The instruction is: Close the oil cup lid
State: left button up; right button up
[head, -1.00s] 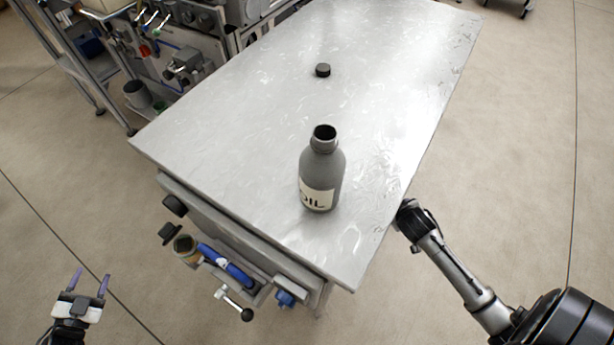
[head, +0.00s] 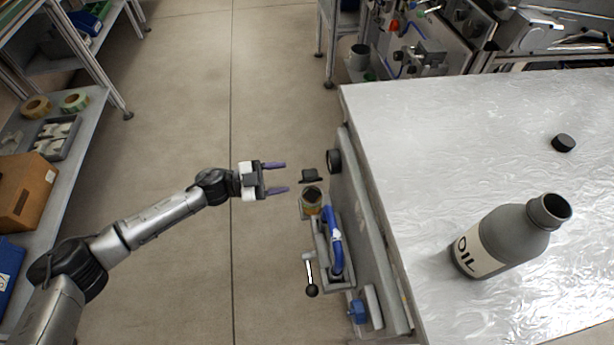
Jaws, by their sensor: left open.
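My right gripper is out of view.
The shiny metal table (head: 430,150) fills the right side and is mostly clear. A blue handle (head: 333,240) and other fittings stick out from its left side. A shelf (head: 75,130) with tape reels and a cardboard box (head: 25,190) stands at the left. Open floor lies between.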

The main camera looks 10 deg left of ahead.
aim_at(306, 174)
pick_arm(q)
jog(key=shift+b+x, duration=1.35)
jog(key=shift+x, duration=2.15)
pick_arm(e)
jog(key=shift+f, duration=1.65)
pick_arm(q)
jog(key=shift+s, duration=0.1)
jog(key=c, duration=0.8)
jog(key=shift+o, duration=0.2)
jog(key=shift+f, duration=0.1)
